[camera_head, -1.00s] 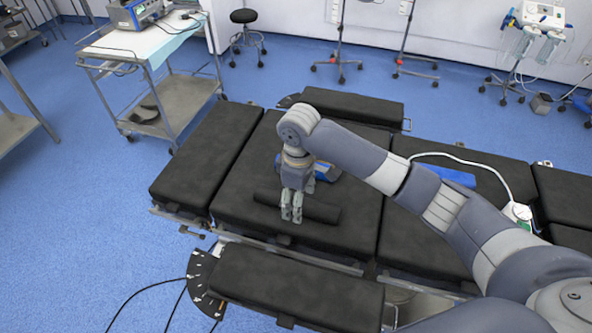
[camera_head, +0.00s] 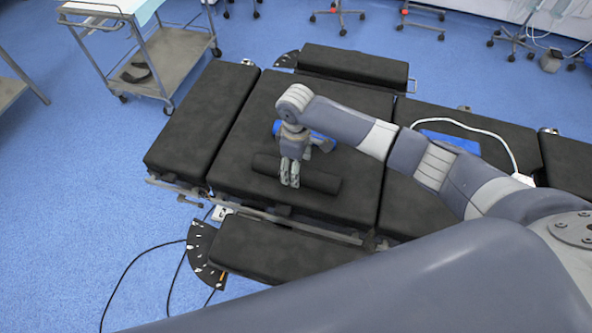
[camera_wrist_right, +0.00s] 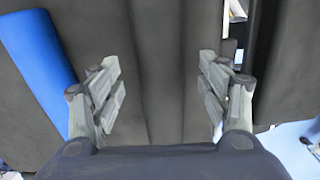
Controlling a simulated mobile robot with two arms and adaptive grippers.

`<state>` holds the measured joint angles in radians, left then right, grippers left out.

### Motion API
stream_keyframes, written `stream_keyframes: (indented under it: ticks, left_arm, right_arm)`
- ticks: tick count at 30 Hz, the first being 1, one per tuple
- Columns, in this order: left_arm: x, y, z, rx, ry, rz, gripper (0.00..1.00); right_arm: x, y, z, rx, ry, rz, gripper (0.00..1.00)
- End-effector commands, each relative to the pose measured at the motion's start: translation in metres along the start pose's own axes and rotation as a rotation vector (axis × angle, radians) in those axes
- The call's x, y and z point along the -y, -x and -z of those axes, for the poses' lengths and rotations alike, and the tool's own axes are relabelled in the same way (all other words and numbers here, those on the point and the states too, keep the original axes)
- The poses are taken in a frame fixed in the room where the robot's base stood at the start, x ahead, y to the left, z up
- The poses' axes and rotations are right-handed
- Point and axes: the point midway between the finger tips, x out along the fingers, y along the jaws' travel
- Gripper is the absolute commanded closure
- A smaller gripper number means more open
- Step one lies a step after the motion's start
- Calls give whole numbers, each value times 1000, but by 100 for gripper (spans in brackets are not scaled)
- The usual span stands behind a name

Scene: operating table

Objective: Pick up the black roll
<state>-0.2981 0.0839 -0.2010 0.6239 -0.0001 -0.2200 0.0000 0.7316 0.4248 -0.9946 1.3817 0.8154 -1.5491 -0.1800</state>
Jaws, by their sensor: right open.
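The black roll (camera_head: 321,180) lies on the dark padded operating table (camera_head: 345,207), in the middle of the head view. My right gripper (camera_head: 290,181) points down at the roll, left of its middle, and hides part of it. In the right wrist view the roll (camera_wrist_right: 160,75) runs up the picture between the two open fingers (camera_wrist_right: 162,95), with a gap on each side. I cannot tell how far the fingertips are above the table. My left gripper is not in view.
A blue object (camera_head: 318,136) lies just behind my right gripper and also shows in the wrist view (camera_wrist_right: 38,65). Another blue item (camera_head: 450,142) and a white cable (camera_head: 490,132) lie further right. A side pad (camera_head: 285,255) is in front, a metal cart (camera_head: 165,60) back left.

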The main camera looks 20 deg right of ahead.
Motion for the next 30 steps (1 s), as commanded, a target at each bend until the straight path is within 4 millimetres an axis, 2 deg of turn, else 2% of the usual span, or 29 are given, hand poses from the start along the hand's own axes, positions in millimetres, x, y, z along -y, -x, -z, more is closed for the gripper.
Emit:
stream_keyframes:
  ticks: [2,5,13,14,18,21,30]
  left_arm:
    - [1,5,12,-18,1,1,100]
    - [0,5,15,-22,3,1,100]
    - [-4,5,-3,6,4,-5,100]
    - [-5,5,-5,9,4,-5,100]
    - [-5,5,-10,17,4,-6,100]
    - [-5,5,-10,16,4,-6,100]
    - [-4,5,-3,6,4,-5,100]
  right_arm:
    - [1,-10,0,2,-1,2,30]
    - [1,-21,0,2,1,1,30]
    - [1,-26,0,-1,2,-1,30]
    - [1,-26,0,-1,2,-1,33]
    - [1,-26,0,-1,1,-1,64]
    - [1,-26,0,0,1,-1,83]
    - [0,-25,0,-1,1,-1,83]
